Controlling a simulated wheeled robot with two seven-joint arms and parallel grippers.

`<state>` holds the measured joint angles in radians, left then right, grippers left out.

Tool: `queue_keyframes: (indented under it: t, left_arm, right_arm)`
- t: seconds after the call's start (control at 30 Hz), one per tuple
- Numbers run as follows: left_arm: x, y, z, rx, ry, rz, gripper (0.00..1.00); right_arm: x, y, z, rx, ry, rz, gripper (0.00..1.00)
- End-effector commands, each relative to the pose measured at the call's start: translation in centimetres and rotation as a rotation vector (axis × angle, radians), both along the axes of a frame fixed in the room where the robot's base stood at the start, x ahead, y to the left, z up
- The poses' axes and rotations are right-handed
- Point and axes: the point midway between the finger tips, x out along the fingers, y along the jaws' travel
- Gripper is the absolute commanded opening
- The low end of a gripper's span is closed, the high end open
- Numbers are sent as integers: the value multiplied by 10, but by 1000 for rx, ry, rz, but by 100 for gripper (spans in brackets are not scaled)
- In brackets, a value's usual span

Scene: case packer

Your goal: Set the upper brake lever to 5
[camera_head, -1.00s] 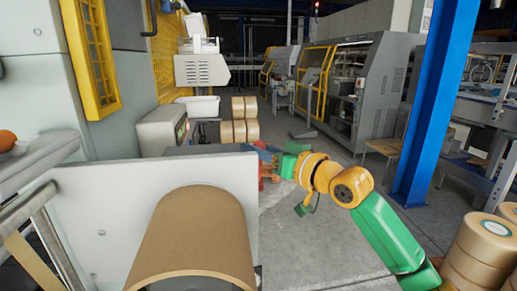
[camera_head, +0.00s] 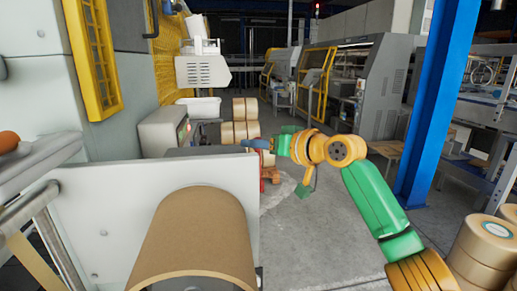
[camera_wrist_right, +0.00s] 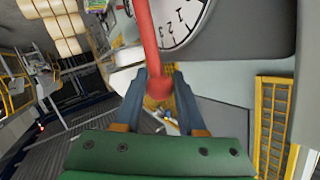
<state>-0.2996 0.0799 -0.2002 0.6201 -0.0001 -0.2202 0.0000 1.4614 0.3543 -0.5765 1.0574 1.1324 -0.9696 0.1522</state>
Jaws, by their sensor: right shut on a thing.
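A red brake lever (camera_wrist_right: 147,38) with a rounded red end shows in the right wrist view. Its end lies between the two blue-grey fingers of my right gripper (camera_wrist_right: 160,82), which is shut on it. A white round dial (camera_wrist_right: 180,22) with black numbers is behind the lever; 1, 2 and 3 can be read, and the rest is cut off or hidden. In the head view my right gripper (camera_head: 257,145) is beyond the white panel's right edge. The lever and dial cannot be made out there. My left gripper is not in view.
A white panel (camera_head: 90,225) with a brown roll (camera_head: 195,240) stands in front. Stacked rolls (camera_head: 490,240) are at the right, near a blue post (camera_head: 437,100). Grey floor (camera_head: 335,240) is open between them.

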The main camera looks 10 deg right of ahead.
Motion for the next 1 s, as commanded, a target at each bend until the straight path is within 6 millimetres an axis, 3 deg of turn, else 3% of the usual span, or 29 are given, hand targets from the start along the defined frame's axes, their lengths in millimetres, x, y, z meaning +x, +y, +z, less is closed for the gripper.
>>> queue_keyframes:
  t: [0.57, 0.6, 0.67, 1.0]
  left_arm:
    - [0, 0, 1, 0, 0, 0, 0]
    - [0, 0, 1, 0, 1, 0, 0]
    - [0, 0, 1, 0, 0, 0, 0]
    - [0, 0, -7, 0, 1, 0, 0]
  right_arm:
    - [9, 1, 3, 6, 90, 3, 0]
    - [9, 1, 3, 5, 91, 4, 50]
    - [9, 1, 3, 5, 92, 3, 66]
    - [6, -2, -1, 3, 93, 4, 68]
